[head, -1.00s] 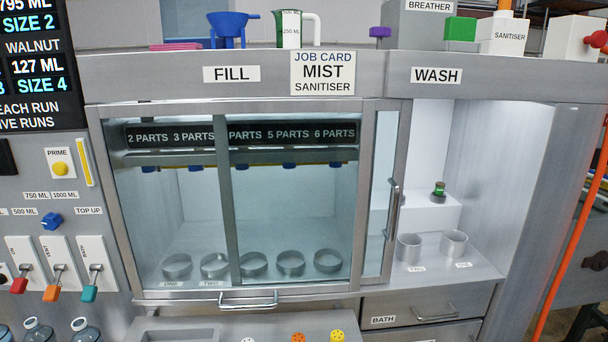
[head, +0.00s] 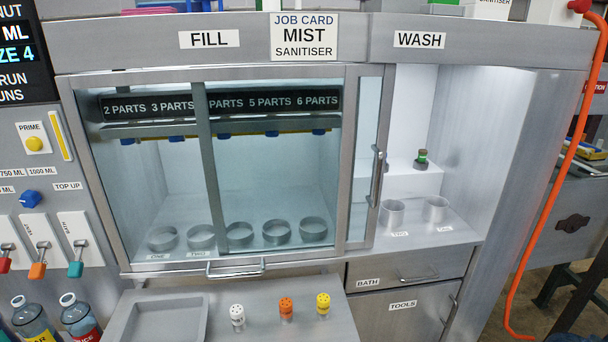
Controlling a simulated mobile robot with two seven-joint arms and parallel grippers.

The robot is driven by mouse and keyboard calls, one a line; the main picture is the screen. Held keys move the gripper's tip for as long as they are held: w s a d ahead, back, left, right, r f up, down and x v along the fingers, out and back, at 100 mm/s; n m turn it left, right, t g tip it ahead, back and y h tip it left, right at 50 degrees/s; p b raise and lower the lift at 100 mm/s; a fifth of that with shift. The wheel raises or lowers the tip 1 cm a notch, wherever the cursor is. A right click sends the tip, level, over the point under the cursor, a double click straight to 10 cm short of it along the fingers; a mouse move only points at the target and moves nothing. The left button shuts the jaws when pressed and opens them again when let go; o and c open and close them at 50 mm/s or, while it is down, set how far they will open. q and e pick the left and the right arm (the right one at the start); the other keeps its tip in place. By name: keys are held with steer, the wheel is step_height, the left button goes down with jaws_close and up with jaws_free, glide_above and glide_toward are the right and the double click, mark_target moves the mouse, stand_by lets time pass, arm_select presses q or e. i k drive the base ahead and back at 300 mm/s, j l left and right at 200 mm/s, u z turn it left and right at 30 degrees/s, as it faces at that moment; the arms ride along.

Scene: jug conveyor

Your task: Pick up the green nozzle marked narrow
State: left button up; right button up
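A small object with a green top and a dark base (head: 421,160) stands upright on the white step (head: 442,181) inside the wash bay. It is the only green nozzle-like thing I see, and any marking on it is too small to read. A white nozzle (head: 237,318), an orange nozzle (head: 286,309) and a yellow nozzle (head: 323,304) stand upright on the grey shelf in front of the fill cabinet. Neither of my grippers is in view.
Two metal cups, one (head: 392,214) and another (head: 435,210), stand in front of the step. The fill cabinet's glass door (head: 270,180) is closed, with a vertical handle (head: 377,178) beside the bay. The bay's front is open. An orange hose (head: 536,240) hangs at right.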

mark_target(423, 153)
steer(key=i+l+u, duration=0.15)
steer(key=l, duration=0.2)
steer(key=i+l+u, duration=0.15)
steer(key=l, duration=0.2)
steer(key=i+l+u, duration=0.2)
steer(key=l, duration=0.15)
steer(key=l+u, duration=0.15)
steer(key=l, duration=0.2)
steer(key=i+l+u, duration=0.15)
steer(key=l, duration=0.25)
steer(key=k, duration=0.05)
